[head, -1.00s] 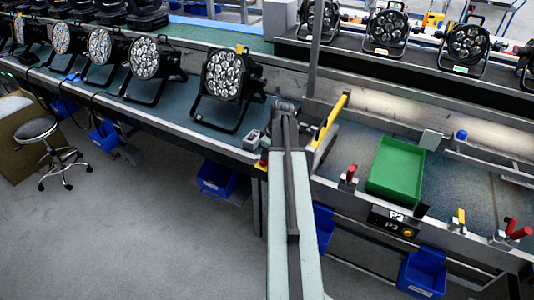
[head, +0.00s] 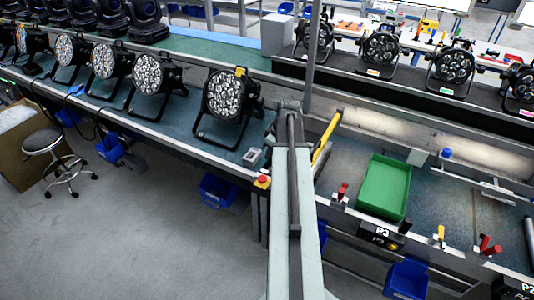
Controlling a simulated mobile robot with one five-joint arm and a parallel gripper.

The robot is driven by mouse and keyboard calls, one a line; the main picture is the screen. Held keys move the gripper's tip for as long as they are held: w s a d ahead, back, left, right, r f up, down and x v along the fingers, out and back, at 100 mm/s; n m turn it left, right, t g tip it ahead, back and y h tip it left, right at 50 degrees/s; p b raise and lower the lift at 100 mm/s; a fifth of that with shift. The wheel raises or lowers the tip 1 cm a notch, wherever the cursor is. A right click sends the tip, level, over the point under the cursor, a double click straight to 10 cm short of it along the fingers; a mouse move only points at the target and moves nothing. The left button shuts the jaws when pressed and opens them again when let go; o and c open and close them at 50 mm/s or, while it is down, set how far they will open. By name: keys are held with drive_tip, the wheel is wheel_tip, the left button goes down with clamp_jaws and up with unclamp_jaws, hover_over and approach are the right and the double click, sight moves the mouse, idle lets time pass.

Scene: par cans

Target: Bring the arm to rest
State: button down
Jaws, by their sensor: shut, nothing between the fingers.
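My arm (head: 292,210) reaches up from the bottom middle of the head view, across the front edge of the workbench. Its far end shows as a grey joint beside the yellow bar. No gripper fingers can be made out there; they are out of sight or hidden behind the arm. Nothing is seen hanging from the arm. The nearest par can (head: 228,95) stands on the bench just left of the arm's far end, apart from it in the picture.
More par cans (head: 150,78) line the left bench, and others (head: 382,52) stand on the rear line. A green tray (head: 384,187) lies on the right bench. A yellow bar (head: 326,138) and grey post (head: 313,60) are close to the arm. A stool (head: 42,140) stands on open floor.

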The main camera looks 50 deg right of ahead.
idle(0.3)
drive_tip(key=w+a+n, duration=0.2)
drive_tip(key=w+a, duration=0.2)
drive_tip(key=a, duration=0.5)
drive_tip(key=w+a+n+g+y, duration=0.1)
drive_tip(key=w+a, duration=0.4)
drive_tip(key=a, duration=0.4)
drive_tip(key=w+a+n, duration=0.2)
drive_tip(key=w+a, duration=0.2)
drive_tip(key=a, duration=0.5)
drive_tip(key=s+a+m+g+h, duration=0.1)
drive_tip(key=s+a+m, duration=0.2)
drive_tip(key=a, duration=0.6)
drive_tip(key=s+a+f+m+g, duration=0.1)
drive_tip(key=s+a+m, duration=0.3)
drive_tip(key=a, duration=0.6)
drive_tip(key=shift+m+h, duration=0.4)
drive_tip(key=shift+s, duration=0.1)
